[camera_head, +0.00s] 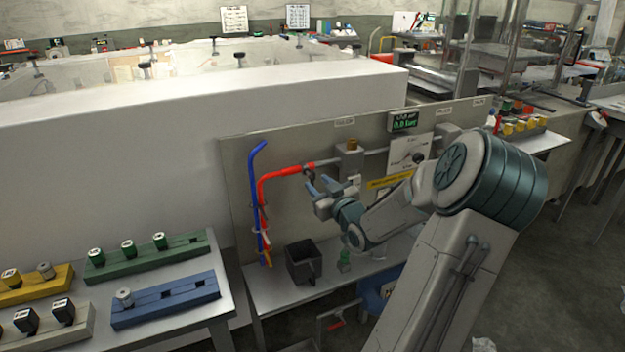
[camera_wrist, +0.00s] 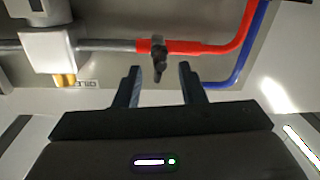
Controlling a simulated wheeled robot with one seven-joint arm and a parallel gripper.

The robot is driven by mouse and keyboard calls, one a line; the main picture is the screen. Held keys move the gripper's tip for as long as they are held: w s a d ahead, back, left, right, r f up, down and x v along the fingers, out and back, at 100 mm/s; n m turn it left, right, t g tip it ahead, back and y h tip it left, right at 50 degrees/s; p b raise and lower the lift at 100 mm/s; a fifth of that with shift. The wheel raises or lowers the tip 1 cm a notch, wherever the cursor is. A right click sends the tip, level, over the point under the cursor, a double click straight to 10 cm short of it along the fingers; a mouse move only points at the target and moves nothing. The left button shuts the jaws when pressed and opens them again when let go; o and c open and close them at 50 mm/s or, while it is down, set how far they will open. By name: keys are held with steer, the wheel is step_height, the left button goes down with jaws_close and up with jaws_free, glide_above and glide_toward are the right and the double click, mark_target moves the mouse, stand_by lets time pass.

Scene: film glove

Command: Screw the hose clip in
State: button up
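The hose clip (camera_wrist: 159,57) is a small dark piece around the joint where the red hose (camera_wrist: 210,47) meets the grey pipe (camera_wrist: 110,45). In the head view the clip (camera_head: 309,171) sits at the right end of the red hose (camera_head: 283,172) on the upright panel. My gripper (camera_head: 318,187) is just in front of and below the clip. In the wrist view my gripper (camera_wrist: 158,78) is open, with the clip's lower part close to the gap between the fingertips. The gap looks empty. I cannot tell whether a finger touches the clip.
A blue hose (camera_head: 255,200) runs beside the red one. A grey box with a brass fitting (camera_head: 351,160) is on the pipe to the right. A black bin (camera_head: 303,262) stands on the bench below. Coloured racks (camera_head: 165,299) lie on the left table.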

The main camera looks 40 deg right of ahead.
steer(key=s+a, duration=0.1)
steer(key=s, duration=0.8)
steer(key=shift+a, duration=0.3)
